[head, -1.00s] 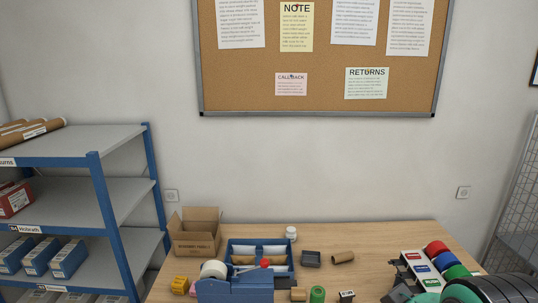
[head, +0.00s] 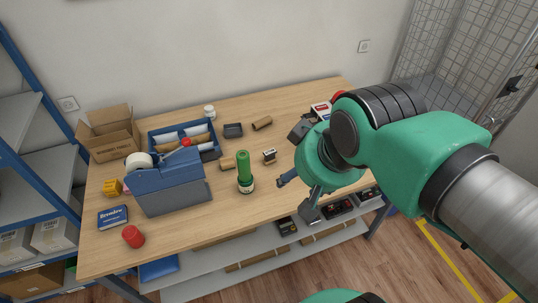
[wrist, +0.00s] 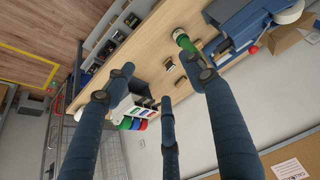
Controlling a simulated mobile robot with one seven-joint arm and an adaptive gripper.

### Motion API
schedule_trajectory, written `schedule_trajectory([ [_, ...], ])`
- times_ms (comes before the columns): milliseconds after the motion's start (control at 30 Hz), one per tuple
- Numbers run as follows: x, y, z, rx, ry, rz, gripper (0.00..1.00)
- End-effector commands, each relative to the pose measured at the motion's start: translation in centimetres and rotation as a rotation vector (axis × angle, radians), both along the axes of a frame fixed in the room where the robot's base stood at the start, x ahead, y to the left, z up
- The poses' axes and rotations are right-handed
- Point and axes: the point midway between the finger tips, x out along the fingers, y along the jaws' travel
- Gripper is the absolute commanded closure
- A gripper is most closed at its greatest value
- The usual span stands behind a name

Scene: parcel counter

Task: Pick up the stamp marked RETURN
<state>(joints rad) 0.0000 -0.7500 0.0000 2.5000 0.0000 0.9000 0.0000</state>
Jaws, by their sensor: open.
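A stamp rack (head: 320,109) with white, red-marked panels stands at the right of the counter, mostly hidden behind my arm in the head view. One red round handle (head: 340,96) shows beside it. In the wrist view the rack (wrist: 122,108) shows with green (wrist: 125,123), blue (wrist: 136,124) and red (wrist: 144,125) round handles at its edge. The wording is too small to read, so I cannot tell which is RETURN. My gripper (head: 298,190) hangs over the counter's front right, fingers spread and empty; in the wrist view its fingers (wrist: 160,80) are apart, near the rack.
A blue tape dispenser (head: 170,185), blue tray (head: 160,136) and open carton (head: 106,135) stand left. A mesh cage (head: 440,60) is at right.

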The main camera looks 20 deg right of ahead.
Motion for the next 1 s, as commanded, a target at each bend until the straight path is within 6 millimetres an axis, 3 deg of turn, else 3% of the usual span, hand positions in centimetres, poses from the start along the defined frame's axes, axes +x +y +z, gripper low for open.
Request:
schedule_trajectory([
  [367, 0.0, 0.0, 0.0, 0.0, 0.0, 0.0, 0.45],
  [433, 0.0, 0.0, 0.0, 0.0, 0.0, 0.0, 0.33],
  [800, 0.2, 0.0, 0.0, 0.006, 0.001, -0.008, 0.33],
  [1000, 1.7, 0.2, 0.1, 0.061, 0.008, -0.087, 0.33],
])
